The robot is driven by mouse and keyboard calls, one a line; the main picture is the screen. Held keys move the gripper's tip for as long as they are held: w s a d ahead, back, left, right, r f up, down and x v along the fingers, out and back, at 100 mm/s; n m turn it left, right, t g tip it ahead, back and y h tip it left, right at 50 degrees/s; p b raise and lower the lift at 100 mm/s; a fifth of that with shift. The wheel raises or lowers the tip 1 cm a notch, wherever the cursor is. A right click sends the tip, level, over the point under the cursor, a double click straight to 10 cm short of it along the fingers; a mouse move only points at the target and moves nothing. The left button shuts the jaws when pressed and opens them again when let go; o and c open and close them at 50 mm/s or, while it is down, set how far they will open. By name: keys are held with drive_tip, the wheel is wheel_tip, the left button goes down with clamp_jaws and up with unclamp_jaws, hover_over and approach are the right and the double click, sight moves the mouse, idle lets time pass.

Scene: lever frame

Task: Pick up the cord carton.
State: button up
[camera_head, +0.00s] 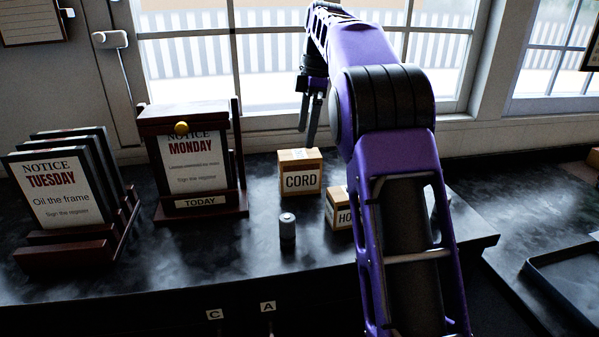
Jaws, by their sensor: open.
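The cord carton (300,174) is a small brown box with a white label reading CORD. It stands upright on the dark counter below the window. My gripper (308,138) points down above and behind the carton, near the window sill, with its dark fingers apart and nothing visible between them. The gripper appears clear of the carton. My purple arm reaches over from the lower right and hides part of the counter to the right of the carton.
A second carton marked HO (340,207) stands close at right, partly hidden by my arm. A wooden frame with a MONDAY notice (195,165) and a rack with a TUESDAY notice (60,190) stand left. A dark tray (570,275) lies far right.

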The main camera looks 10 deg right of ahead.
sight(298, 174)
drive_tip(key=f, duration=0.4)
drive_tip(key=a+f, duration=0.1)
drive_tip(key=f, duration=0.3)
drive_tip(key=a+f+b, duration=0.1)
drive_tip(key=f, duration=0.3)
drive_tip(key=shift+w+f, duration=0.1)
drive_tip(key=shift+w, duration=0.15)
drive_tip(key=shift+f, duration=0.25)
drive_tip(key=c, duration=1.4)
drive_tip(key=shift+c, duration=0.8)
drive_tip(key=shift+r, duration=0.15)
